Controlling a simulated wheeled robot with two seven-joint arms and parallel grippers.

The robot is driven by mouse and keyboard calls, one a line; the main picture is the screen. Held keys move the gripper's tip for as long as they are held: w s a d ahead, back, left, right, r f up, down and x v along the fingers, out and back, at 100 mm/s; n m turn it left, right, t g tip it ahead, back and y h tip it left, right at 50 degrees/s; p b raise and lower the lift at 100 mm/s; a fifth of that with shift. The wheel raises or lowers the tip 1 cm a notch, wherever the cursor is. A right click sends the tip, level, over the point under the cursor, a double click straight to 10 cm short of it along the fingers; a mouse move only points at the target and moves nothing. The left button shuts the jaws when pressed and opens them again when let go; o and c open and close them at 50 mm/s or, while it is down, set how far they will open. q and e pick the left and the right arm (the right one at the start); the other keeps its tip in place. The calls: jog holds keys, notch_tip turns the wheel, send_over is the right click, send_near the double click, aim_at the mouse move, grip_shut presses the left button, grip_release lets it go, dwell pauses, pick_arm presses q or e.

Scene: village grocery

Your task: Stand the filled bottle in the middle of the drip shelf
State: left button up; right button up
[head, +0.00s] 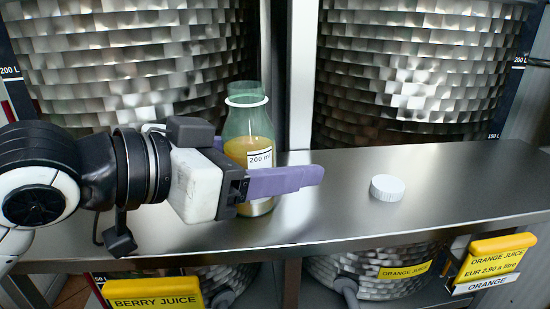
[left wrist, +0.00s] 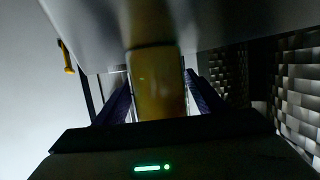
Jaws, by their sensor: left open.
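The filled bottle (head: 249,128) is clear greenish glass with yellow-orange juice, a white ring at its neck and a "200 ml" label. It stands upright on the metal drip shelf (head: 330,205), left of the shelf's middle. My left gripper (head: 290,180) is open, with its purple fingers around the bottle's lower part; one finger passes in front of it. In the left wrist view the bottle (left wrist: 157,85) stands between the two purple fingers (left wrist: 158,100). Whether the fingers touch it is unclear. My right gripper is out of view.
A white cap (head: 387,188) lies on the shelf to the right of the bottle. Large metal tanks (head: 410,70) stand behind the shelf. Yellow signs, "BERRY JUICE" (head: 154,293) and one with an orange price (head: 492,256), hang below the front edge. The shelf between bottle and cap is clear.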

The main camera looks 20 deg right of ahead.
pick_arm(q)
jog(key=shift+r, duration=0.2)
jog(key=v, duration=1.2)
jog(key=shift+s, duration=0.1)
